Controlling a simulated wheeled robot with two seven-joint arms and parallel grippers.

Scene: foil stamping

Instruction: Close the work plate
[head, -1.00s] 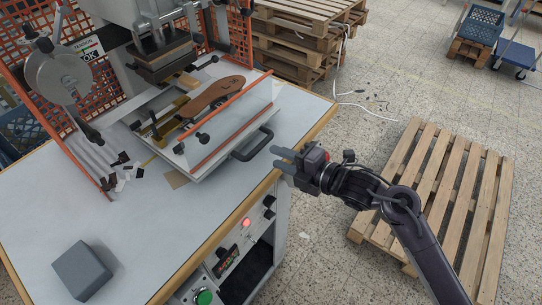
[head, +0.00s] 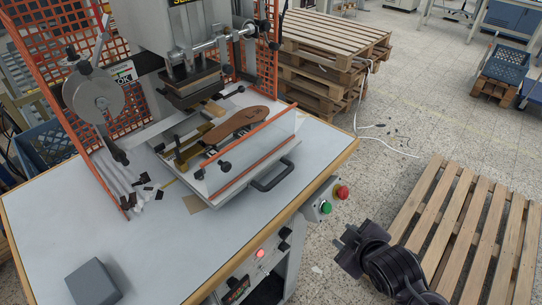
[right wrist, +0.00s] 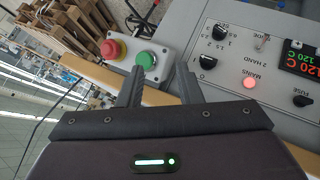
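The work plate (head: 215,203) is a pale flat plate with a black bar handle (head: 275,175) on its front edge. It sticks out toward the front of the bench from below the press head (head: 192,88). A brown sole-shaped piece (head: 238,122) lies on it behind a clear guard with an orange top bar. My right gripper (head: 346,239) is beyond the bench's right edge, below and right of the handle and apart from it. In the right wrist view its two fingers (right wrist: 160,70) stand apart with nothing held between them. My left gripper is not in view.
A box with a green button (head: 326,207) and a red button (head: 342,192) sits at the bench's right edge, close to my right gripper. A grey block (head: 92,282) lies on the bench. A wooden pallet (head: 465,230) lies on the floor at right.

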